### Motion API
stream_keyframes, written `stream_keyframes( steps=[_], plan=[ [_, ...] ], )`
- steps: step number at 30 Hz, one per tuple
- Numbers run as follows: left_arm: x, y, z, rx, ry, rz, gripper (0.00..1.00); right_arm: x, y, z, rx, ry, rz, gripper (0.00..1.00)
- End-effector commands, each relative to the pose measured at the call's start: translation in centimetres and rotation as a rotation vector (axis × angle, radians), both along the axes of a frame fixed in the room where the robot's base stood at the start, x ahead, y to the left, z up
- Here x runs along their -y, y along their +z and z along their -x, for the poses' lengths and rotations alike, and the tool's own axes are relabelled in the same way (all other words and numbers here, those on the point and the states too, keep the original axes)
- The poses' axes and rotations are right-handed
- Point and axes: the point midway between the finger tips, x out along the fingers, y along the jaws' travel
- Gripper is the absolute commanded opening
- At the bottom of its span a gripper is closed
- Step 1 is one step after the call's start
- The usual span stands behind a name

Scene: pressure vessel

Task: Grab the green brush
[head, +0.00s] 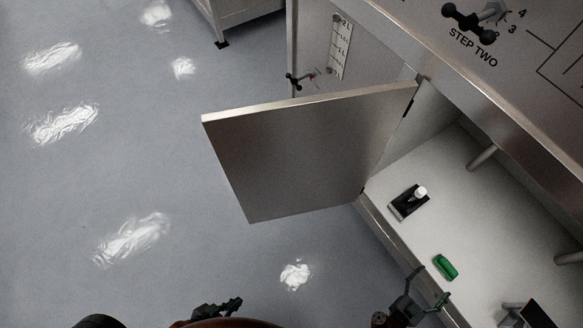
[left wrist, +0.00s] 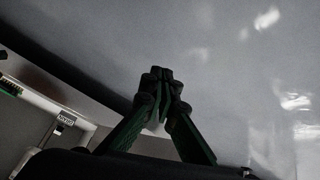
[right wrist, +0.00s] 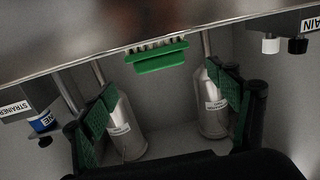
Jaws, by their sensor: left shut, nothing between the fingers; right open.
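The green brush (head: 445,267) lies on the white cabinet floor near its front edge in the head view. In the right wrist view the brush (right wrist: 157,60) shows a green back and pale bristles, ahead of the fingers and between them. My right gripper (head: 428,287) is open and empty, just short of the brush; its spread fingers also show in the right wrist view (right wrist: 160,85). My left gripper (head: 236,303) is shut and empty over the floor at the bottom of the head view; its closed fingertips show in the left wrist view (left wrist: 160,74).
The open metal door (head: 310,150) stands out left of the cabinet opening. A black item with a white top (head: 408,203) is behind the brush. Two labelled metal canisters (right wrist: 125,125) (right wrist: 212,115) and a strainer box (right wrist: 25,110) show in the right wrist view. The grey floor at left is clear.

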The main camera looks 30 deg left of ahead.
Motion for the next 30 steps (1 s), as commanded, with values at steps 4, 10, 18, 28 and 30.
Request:
stream_keyframes(
  steps=[4, 10, 18, 28, 30],
  plan=[
    [0.4, 0.6, -0.9, 0.017, 0.005, 0.016, 0.0, 0.6, -0.4, -1.0, 0.031, -0.053, -0.003, 0.81],
    [0.4, 1.3, -1.3, 0.027, 0.006, 0.021, 0.0, 0.8, 0.2, -1.3, 0.043, -0.067, -0.003, 0.81],
    [0.1, 0.0, -1.0, 0.06, 0.002, 0.014, 0.0, 1.7, -0.1, -2.8, 0.041, -0.064, -0.002, 0.81],
    [-0.2, -1.6, -0.6, 0.127, -0.01, 0.008, 0.0, 2.6, 0.1, -5.0, 0.041, -0.063, -0.003, 0.81],
    [-0.4, -2.2, -0.3, 0.155, -0.016, 0.007, 0.0, 2.9, 0.1, -5.7, 0.04, -0.064, -0.004, 0.81]
  ],
)
